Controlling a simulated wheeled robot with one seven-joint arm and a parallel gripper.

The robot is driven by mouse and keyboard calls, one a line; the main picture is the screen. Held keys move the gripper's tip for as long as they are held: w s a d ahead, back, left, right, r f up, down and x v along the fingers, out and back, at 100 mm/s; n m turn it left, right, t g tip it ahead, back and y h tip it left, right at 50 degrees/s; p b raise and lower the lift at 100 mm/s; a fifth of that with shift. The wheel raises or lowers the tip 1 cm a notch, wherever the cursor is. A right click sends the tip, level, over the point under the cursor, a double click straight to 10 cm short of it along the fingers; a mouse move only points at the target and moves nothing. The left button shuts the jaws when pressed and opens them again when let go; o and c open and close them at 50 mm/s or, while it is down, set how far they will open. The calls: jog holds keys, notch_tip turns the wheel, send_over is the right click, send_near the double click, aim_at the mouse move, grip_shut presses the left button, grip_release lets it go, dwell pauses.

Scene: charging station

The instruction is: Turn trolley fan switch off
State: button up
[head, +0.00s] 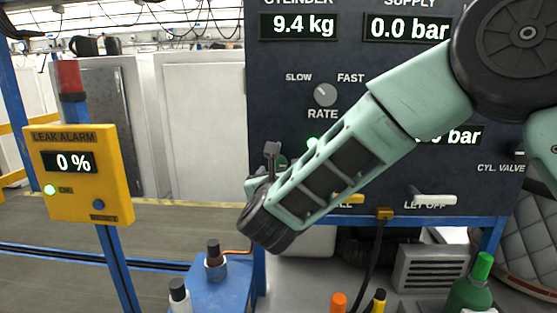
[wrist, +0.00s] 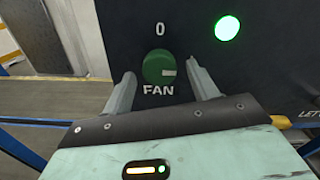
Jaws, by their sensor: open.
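The fan switch (wrist: 158,67) is a round green knob on the dark panel, seen in the wrist view. It has "0" printed above it and "FAN" below it. A pale mark on the knob points to the right, not up at the "0". My gripper (wrist: 161,82) is open, with one finger on each side of the knob; I cannot tell whether they touch it. In the head view my gripper (head: 272,160) is at the panel's lower left, and my arm hides most of the switch.
A lit green lamp (wrist: 228,28) is right of the switch. The dark panel (head: 290,75) also carries a rate knob (head: 325,95), displays and a let-off handle (head: 432,198). A yellow leak alarm box (head: 80,190) stands at left. Bottles and a blue stand (head: 222,290) are below.

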jog(key=shift+w, duration=0.7)
jog(key=c, duration=1)
